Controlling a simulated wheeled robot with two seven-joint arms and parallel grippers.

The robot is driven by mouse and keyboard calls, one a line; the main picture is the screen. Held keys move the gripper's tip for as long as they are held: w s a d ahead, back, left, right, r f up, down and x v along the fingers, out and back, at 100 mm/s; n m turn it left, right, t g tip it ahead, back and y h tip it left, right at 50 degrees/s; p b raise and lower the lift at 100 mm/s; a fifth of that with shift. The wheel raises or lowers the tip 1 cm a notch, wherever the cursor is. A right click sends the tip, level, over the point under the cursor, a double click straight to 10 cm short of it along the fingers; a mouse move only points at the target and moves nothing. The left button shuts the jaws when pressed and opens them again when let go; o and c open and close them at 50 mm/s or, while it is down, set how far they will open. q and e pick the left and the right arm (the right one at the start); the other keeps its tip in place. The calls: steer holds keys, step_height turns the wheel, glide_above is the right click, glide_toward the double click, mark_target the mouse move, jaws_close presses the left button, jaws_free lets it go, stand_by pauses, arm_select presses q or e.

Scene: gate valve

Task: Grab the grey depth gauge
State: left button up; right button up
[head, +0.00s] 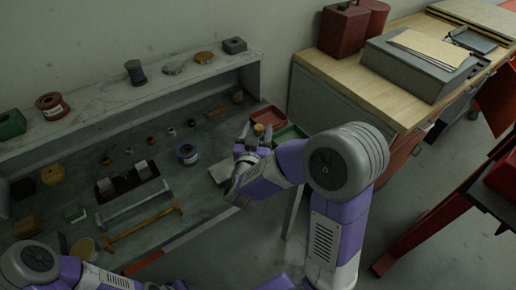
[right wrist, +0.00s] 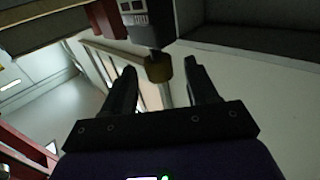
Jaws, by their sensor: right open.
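My right gripper (head: 257,133) is open over the right end of the grey workbench in the head view. In the right wrist view its two dark fingers (right wrist: 160,75) stand apart. A brass-coloured round end (right wrist: 158,67) lies between the fingertips, with a gap on both sides. It joins a dark grey boxy body with pale markings (right wrist: 133,12), which looks like the depth gauge. In the head view the brass-coloured end (head: 259,128) shows between the fingers; the grey body cannot be made out clearly. My left arm shows at the lower left, its gripper out of frame.
A red bin (head: 268,117) and a green bin (head: 291,132) lie just beyond the right gripper. A wooden-topped cabinet (head: 345,75) stands at right.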

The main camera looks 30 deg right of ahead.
steer(key=shift+x, duration=0.8)
jaws_close()
